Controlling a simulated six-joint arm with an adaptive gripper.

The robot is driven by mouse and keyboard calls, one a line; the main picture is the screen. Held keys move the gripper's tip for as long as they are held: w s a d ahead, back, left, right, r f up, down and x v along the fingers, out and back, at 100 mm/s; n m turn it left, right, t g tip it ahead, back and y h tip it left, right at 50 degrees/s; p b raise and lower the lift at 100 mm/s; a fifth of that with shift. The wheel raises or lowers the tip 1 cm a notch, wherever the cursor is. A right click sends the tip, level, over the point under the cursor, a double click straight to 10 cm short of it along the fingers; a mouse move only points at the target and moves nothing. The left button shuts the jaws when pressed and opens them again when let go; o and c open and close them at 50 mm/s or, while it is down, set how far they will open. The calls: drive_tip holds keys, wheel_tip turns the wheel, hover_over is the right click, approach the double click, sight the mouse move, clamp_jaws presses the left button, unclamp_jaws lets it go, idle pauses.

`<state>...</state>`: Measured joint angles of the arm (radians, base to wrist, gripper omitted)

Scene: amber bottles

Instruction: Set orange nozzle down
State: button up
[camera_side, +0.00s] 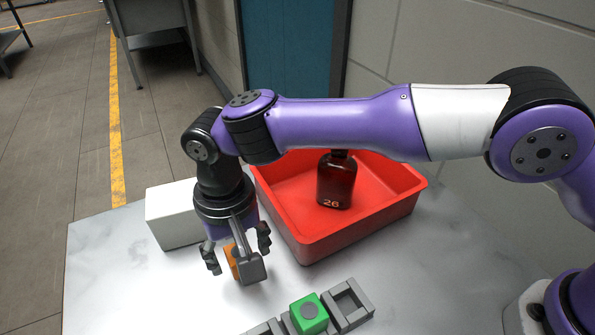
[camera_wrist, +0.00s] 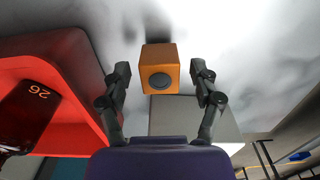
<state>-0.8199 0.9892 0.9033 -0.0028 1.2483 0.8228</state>
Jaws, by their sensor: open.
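The orange nozzle (camera_wrist: 159,57) is an orange block with a grey round disc on the face towards the wrist camera. In the wrist view it sits between the two fingers of my gripper (camera_wrist: 160,77), with a clear gap on each side. In the side view my gripper (camera_side: 238,250) is low over the marble table, open, its fingers apart around the nozzle (camera_side: 233,263). A grey part on my wrist hides much of the nozzle there. It appears to be on or very near the table; its underside is hidden.
A red bin (camera_side: 311,244) holding a dark amber bottle (camera_side: 336,180) marked 26 stands behind and right. A white box (camera_side: 169,215) is behind my gripper. A grey rack (camera_side: 352,302) with a green block (camera_side: 309,313) is at the front. The table's left side (camera_side: 120,290) is clear.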

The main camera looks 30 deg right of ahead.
sight(239, 253)
wheel_tip(239, 253, up, 10)
drive_tip(key=r, duration=0.1)
drive_tip(key=w+d+r+t, duration=0.1)
drive_tip(key=w+d+r, duration=0.2)
drive_tip(key=d+r, duration=0.45)
drive_tip(key=s+d+t, duration=0.1)
drive_tip(key=s+d, duration=0.2)
drive_tip(key=d, duration=0.6)
drive_tip(key=s+d+t, duration=0.2)
drive_tip(key=s+d, duration=0.1)
drive_tip(key=d, duration=0.7)
drive_tip(key=s+d+f+t, duration=0.1)
drive_tip(key=s+d+f, duration=0.3)
drive_tip(key=s+d, duration=0.2)
drive_tip(key=shift+s+d+f+t, duration=0.25)
drive_tip(key=shift+s+f+t, duration=0.1)
drive_tip(key=shift+s, duration=0.35)
